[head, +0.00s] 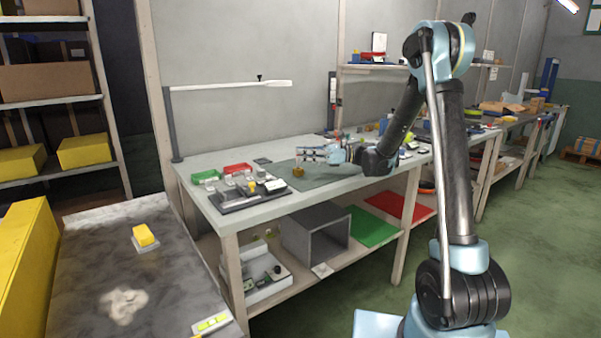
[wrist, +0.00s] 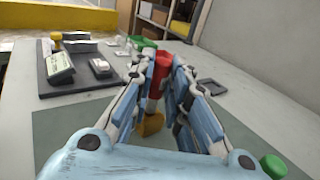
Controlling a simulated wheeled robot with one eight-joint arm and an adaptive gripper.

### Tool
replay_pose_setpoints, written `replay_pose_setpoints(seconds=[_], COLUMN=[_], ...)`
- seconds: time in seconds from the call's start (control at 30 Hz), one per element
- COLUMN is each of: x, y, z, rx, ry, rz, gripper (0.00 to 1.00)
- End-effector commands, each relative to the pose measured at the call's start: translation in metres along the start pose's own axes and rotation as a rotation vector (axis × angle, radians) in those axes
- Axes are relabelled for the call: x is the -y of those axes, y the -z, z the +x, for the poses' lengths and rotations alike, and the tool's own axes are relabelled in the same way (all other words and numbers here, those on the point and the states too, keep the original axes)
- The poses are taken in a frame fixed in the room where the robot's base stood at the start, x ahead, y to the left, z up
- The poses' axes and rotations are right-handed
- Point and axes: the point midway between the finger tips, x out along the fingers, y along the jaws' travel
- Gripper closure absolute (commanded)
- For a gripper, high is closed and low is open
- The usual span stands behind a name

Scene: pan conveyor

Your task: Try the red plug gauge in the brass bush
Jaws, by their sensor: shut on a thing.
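My gripper (wrist: 158,75) is shut on the red plug gauge (wrist: 160,72), which stands upright between the fingers in the wrist view. The brass bush (wrist: 153,124) shows below it, partly hidden by the left finger. In the head view the brass bush (head: 298,171) sits on the grey-green mat, and my gripper (head: 305,154) is just above and to the right of it. The gauge cannot be made out in the head view. Whether its lower end touches or enters the bush cannot be told.
A dark tray (head: 235,206) with several small parts lies to the left on the bench. A green bin (head: 204,177) and a red bin (head: 237,168) stand behind it. The mat (head: 325,179) is mostly clear. A green-topped item (wrist: 273,166) is at the wrist view's lower right.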

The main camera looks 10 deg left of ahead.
Motion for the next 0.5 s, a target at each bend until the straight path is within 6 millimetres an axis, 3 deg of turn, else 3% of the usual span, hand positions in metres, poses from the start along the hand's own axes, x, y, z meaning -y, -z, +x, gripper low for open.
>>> replay_pose_setpoints(seconds=[0.5], x=[0.0], y=[-0.017], z=[0.0], rx=[0.0], ry=[0.0], rz=[0.0], gripper=[1.0])
